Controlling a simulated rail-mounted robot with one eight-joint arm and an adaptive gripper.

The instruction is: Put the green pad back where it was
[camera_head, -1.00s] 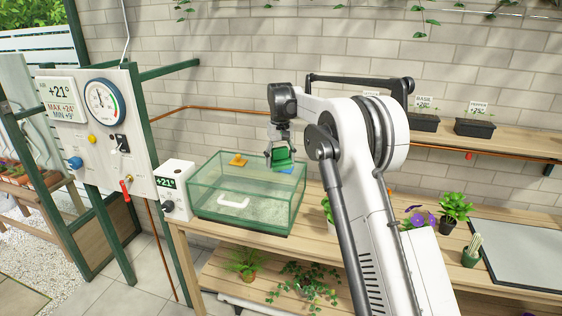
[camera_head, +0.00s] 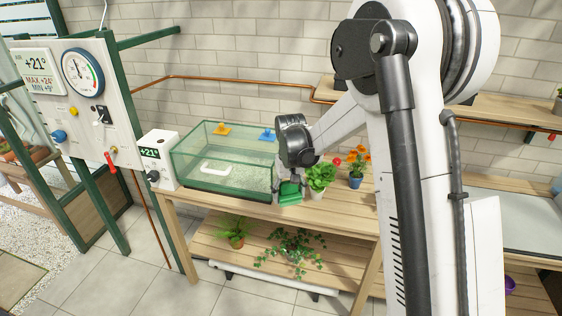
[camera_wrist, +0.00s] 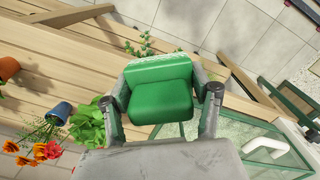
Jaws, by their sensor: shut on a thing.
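The green pad (camera_wrist: 160,88) is held between the two fingers of my gripper (camera_wrist: 160,98) in the wrist view. In the head view my gripper (camera_head: 289,190) points down with the green pad (camera_head: 290,193) at its tip, just right of the glass tank and by the table's front edge. I cannot tell whether the pad touches the table. The glass tank (camera_head: 222,185) holds pale gravel and a white handle-like piece (camera_head: 216,167).
A leafy green plant (camera_head: 320,175) and orange flowers in a blue pot (camera_head: 356,181) stand close right of my gripper. A white meter box (camera_head: 158,160) stands left of the tank. Potted plants, including a trailing one (camera_head: 290,250), sit on the lower shelf.

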